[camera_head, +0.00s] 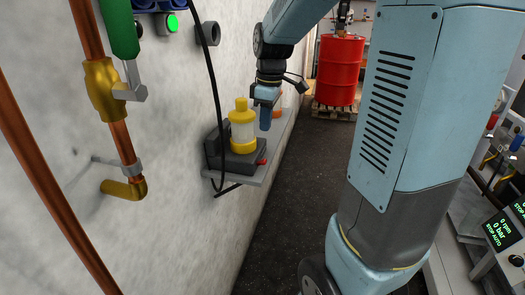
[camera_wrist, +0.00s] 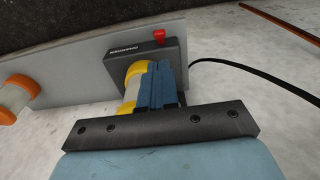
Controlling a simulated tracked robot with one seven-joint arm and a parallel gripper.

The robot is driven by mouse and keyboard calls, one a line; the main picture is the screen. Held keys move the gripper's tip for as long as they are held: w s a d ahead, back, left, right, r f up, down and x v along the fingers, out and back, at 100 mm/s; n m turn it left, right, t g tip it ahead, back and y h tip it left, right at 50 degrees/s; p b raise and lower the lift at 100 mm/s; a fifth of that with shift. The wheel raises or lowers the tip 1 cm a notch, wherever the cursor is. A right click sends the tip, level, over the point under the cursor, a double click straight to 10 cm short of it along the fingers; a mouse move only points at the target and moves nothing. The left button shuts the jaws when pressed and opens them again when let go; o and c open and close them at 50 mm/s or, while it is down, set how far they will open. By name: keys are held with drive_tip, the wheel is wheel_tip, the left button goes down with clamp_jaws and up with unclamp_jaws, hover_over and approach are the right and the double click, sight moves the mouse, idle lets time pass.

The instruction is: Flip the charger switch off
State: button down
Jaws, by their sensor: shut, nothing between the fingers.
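The charger (camera_head: 235,158) is a dark box on a small grey wall shelf (camera_head: 243,178). It also shows in the wrist view (camera_wrist: 118,58), with its name on the side. Its red switch (camera_head: 262,162) is on the right side of the box; in the wrist view the red switch (camera_wrist: 159,36) stands up at the box's far edge. A yellow and white device (camera_head: 242,128) sits upright in the charger. My gripper (camera_head: 265,122) is shut and empty, beside the device and above the switch. In the wrist view my gripper (camera_wrist: 157,84) partly hides the device, and its fingers are apart from the switch.
A black cable (camera_head: 212,90) hangs down the wall past the shelf. An orange and white item (camera_wrist: 18,97) stands along the ledge. Copper pipes (camera_head: 90,35) run on the wall at left. A red drum (camera_head: 340,70) stands on a pallet at the back; the floor between is clear.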

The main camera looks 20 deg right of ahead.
sight(262, 161)
drive_tip(key=shift+f, duration=0.1)
drive_tip(key=f, duration=0.9)
drive_tip(key=shift+w+a+f, duration=0.25)
drive_tip(key=shift+a+f, duration=0.05)
drive_tip(key=shift+f, duration=0.05)
drive_tip(key=shift+a, duration=0.15)
